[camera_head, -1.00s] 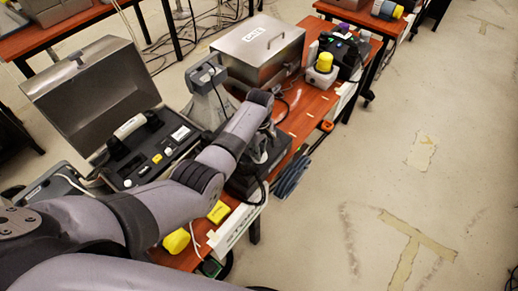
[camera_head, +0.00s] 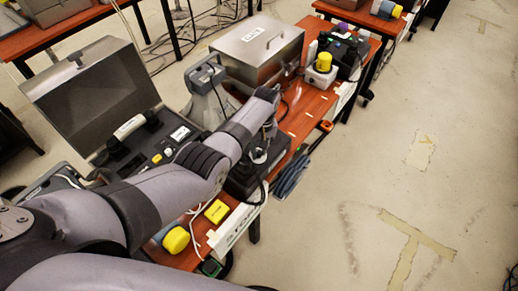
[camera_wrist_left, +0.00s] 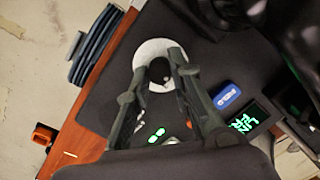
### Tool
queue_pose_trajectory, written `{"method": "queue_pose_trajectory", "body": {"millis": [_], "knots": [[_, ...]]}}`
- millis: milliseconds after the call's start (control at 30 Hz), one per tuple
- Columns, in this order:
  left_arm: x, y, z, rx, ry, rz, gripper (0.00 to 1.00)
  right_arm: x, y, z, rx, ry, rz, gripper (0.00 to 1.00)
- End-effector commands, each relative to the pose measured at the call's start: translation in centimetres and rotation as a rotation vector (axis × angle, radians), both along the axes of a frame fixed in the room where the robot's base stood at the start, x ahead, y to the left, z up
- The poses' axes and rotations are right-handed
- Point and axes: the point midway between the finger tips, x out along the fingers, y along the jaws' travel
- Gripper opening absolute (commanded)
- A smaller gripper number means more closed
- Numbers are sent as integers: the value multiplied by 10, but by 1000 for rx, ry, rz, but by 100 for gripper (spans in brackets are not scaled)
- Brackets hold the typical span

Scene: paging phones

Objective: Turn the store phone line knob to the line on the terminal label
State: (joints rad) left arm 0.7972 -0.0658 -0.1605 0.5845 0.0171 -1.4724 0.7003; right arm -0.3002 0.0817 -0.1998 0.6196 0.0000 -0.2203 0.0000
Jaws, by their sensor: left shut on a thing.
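The black phone terminal (camera_head: 240,182) stands on the red-brown table in the head view, partly hidden by my left arm. Its round white dial ring (camera_head: 259,156) shows under my left gripper (camera_head: 262,147). In the left wrist view, the white ring (camera_wrist_left: 150,49) surrounds the dark knob (camera_wrist_left: 158,70). The fingers of my left gripper (camera_wrist_left: 164,75) reach down over the ring and are shut on the knob, hiding part of it. A small screen (camera_wrist_left: 250,117) with green characters and a blue tag (camera_wrist_left: 226,95) sit beside it. My right gripper is out of view.
An open case with a handset (camera_head: 130,127) stands left of my arm. A grey metal box (camera_head: 262,50) is behind the terminal. A yellow block (camera_head: 217,211) and a yellow-ended cylinder (camera_head: 176,240) lie near the front. The floor at right is open.

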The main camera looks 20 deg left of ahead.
Motion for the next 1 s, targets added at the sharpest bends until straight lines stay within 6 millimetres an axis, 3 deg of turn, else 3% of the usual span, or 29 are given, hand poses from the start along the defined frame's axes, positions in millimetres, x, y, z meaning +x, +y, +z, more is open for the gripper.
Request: {"method": "queue_pose_trajectory", "body": {"millis": [467,500,767,1000], "knots": [[1,0,1,2,-1,-15,0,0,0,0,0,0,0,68],[1,0,1,2,-1,-15,22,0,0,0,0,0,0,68],[1,0,0,2,0,-15,39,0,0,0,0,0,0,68],[0,0,0,1,1,-15,41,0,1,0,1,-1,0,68]]}}
